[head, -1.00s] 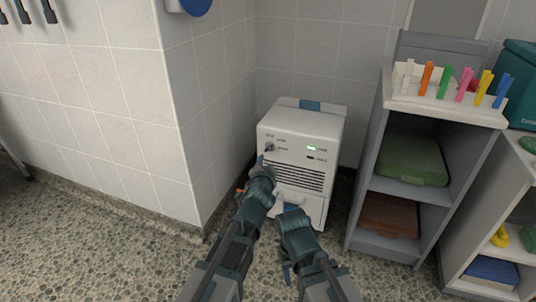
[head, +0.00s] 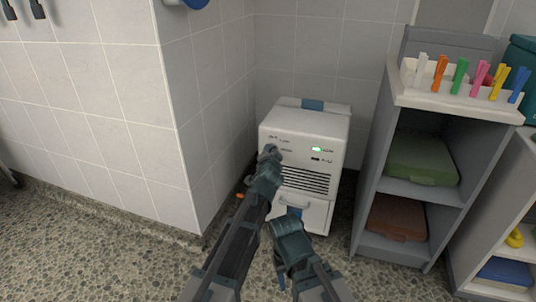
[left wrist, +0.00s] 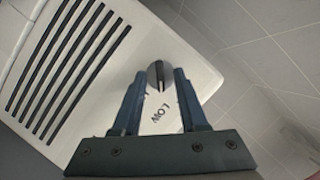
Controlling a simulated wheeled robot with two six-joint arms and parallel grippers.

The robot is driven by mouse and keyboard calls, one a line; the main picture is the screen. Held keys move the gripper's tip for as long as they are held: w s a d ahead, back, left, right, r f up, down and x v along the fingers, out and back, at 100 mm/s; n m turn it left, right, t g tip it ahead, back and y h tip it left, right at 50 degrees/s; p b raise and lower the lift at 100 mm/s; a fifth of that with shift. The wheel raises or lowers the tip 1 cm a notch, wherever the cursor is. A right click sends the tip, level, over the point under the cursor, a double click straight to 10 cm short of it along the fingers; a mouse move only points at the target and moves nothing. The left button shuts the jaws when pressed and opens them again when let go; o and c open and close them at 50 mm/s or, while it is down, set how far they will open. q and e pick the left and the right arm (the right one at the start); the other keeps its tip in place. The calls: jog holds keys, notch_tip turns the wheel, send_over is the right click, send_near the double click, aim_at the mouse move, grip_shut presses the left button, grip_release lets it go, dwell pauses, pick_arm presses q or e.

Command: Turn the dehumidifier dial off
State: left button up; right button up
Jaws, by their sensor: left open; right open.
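The white dehumidifier (head: 305,133) stands on the floor in the corner, with a lit green light on its front panel. My left gripper (head: 268,152) is at the upper left of that panel and hides the dial in the head view. In the left wrist view the round grey dial (left wrist: 158,74) with a dark pointer ridge lies between the tips of my open left gripper (left wrist: 159,77). A printed LOW label shows below it; whether the fingers touch the dial I cannot tell. My right gripper (head: 280,270) is open and low, in front of the dehumidifier, its fingers hard to see.
A tiled wall corner (head: 190,130) stands close on the left of the dehumidifier. Pebbled floor is clear at front left.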

pick_arm(q)
grip_shut()
dwell(0.5)
jog(key=shift+a+r+n+p, duration=0.1)
jog(key=shift+r+n+p, duration=0.05)
jog(key=shift+n+p, duration=0.3)
jog(key=shift+a+n+g+h+p, duration=0.15)
jog(key=shift+n+g+h+p, duration=0.35)
jog(key=shift+n+h, duration=0.6)
jog(key=shift+a+n+g+h+p, duration=0.1)
jog(key=shift+n+g+h+p, duration=0.5)
jog(key=shift+n, duration=0.85)
